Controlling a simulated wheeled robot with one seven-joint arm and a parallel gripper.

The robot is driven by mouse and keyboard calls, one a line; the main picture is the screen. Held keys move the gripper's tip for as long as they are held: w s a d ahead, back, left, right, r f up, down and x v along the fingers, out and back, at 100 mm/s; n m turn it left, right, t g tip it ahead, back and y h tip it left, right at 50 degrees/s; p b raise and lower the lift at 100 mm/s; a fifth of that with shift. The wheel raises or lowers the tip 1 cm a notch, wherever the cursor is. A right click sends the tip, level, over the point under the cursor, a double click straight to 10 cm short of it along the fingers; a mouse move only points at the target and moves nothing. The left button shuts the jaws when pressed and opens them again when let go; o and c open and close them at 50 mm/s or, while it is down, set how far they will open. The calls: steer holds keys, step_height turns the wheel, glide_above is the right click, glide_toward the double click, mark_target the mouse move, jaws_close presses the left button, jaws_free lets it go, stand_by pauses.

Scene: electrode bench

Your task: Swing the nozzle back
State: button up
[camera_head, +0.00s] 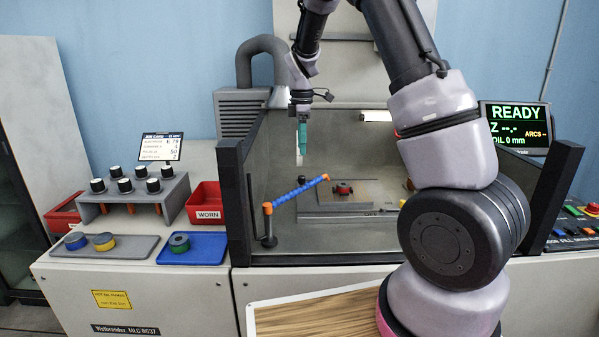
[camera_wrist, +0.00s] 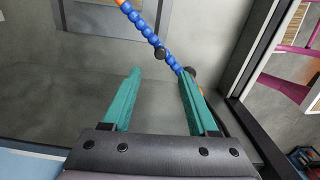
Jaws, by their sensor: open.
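The nozzle is a blue segmented hose (camera_head: 297,193) with orange ends, inside the machine tank. It rises from an orange base on a dark post at the tank's front left and slants up to the right. Its orange tip (camera_head: 325,177) is near a red and dark part on the work block. In the wrist view the blue hose (camera_wrist: 146,32) crosses diagonally at the top, beyond the fingers. My gripper (camera_wrist: 158,85) has its two green fingers apart and nothing between them. In the head view my gripper (camera_head: 300,152) hangs above and behind the hose, apart from it.
The work block (camera_head: 343,197) lies in the tank. Dark posts (camera_head: 237,205) bound the tank's front corners. To the left are a grey electrode rack (camera_head: 130,188), a red WORN bin (camera_head: 206,203) and a blue tray (camera_head: 193,249). A READY screen (camera_head: 515,125) stands at right.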

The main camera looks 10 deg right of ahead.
glide_toward(302, 188)
steer(key=f, duration=0.2)
steer(key=w+f, duration=0.1)
steer(key=f, duration=0.2)
steer(key=shift+f, duration=0.15)
jaws_close()
stand_by(1.4)
